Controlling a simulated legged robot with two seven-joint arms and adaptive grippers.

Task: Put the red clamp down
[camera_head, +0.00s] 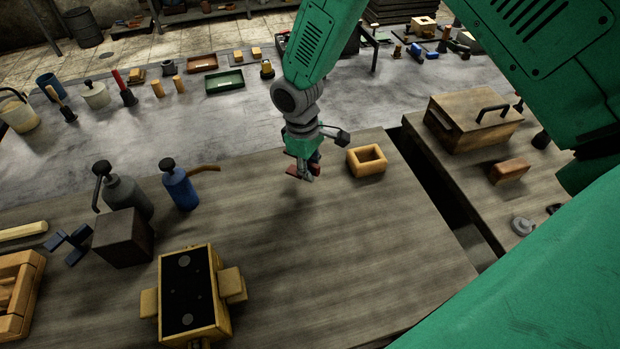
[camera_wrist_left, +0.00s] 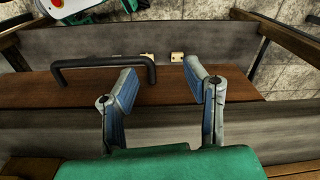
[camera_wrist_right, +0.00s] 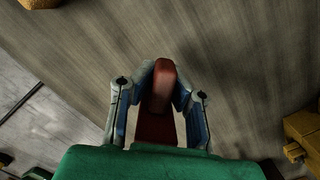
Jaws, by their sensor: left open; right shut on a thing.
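The red clamp (camera_wrist_right: 162,88) is between the fingers of my right gripper (camera_wrist_right: 160,95) in the right wrist view. In the head view my right gripper (camera_head: 304,172) holds the red clamp (camera_head: 294,170) over the wooden table (camera_head: 330,230), left of a small wooden frame. A shadow lies on the table to the lower left of it; I cannot tell how large the gap to the table is. My left gripper (camera_wrist_left: 162,90) is open and empty in the left wrist view, above a wooden box with a dark handle (camera_wrist_left: 100,70). It is not visible in the head view.
The small wooden frame (camera_head: 367,161) stands close to the right gripper. A wooden flask with dark sand (camera_head: 190,290) is at the front left. Blue (camera_head: 178,185) and grey (camera_head: 128,193) bottles stand at the left. The table's middle and right front are clear; a dark gap (camera_head: 440,190) runs along its right.

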